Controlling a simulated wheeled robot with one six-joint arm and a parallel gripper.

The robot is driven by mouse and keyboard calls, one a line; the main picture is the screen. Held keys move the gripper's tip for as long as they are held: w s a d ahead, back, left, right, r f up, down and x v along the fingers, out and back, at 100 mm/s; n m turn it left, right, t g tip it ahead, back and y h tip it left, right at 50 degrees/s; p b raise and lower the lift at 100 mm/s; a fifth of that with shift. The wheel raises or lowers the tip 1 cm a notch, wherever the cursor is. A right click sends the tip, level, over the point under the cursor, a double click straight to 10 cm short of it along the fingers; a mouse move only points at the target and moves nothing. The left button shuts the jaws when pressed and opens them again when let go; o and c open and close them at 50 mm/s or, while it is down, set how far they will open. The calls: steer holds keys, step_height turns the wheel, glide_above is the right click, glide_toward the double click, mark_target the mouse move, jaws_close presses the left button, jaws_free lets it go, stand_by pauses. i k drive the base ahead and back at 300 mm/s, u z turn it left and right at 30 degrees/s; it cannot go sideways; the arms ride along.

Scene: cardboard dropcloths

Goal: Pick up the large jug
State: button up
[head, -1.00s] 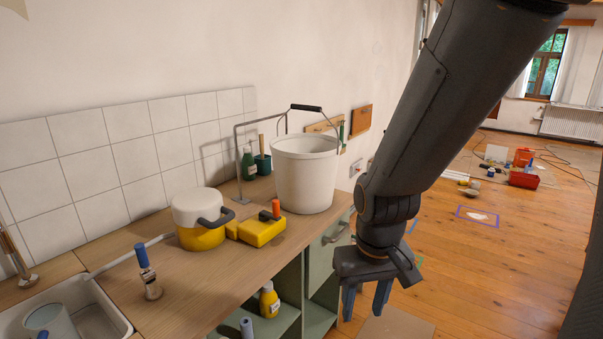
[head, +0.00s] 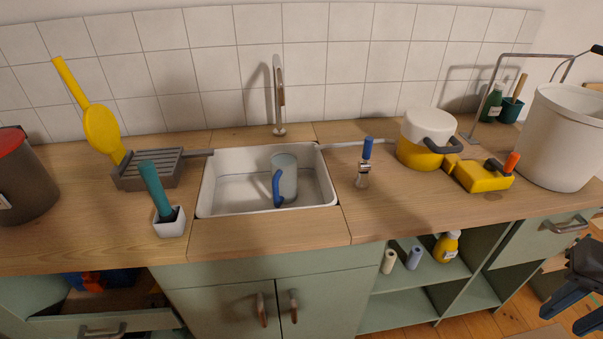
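A pale grey-blue jug (head: 288,176) with a blue handle stands in the white sink (head: 234,190), near its middle. The handle is on its left side, towards the front. No other jug is plain to see. My gripper (head: 563,321) is at the lower right edge of the head view, in front of the cabinet and far to the right of the jug. Its two fingers are apart with nothing between them. Part of it is cut off by the frame.
The tap (head: 280,100) rises behind the sink. Left are a teal-handled brush (head: 153,190) and a grey rack (head: 150,168). Right are a blue-handled tool (head: 363,165), a yellow-white pot (head: 425,140), a yellow block (head: 480,175) and a white bucket (head: 562,140). Counter (head: 265,232) before the sink is clear.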

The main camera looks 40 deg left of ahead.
mark_target(284, 164)
steer(key=u, duration=1.8)
steer(key=k, duration=0.5)
steer(key=u, duration=0.75)
steer(key=i, duration=0.95)
steer(key=z, duration=0.6)
steer(key=i, duration=0.55)
steer(key=z, duration=0.45)
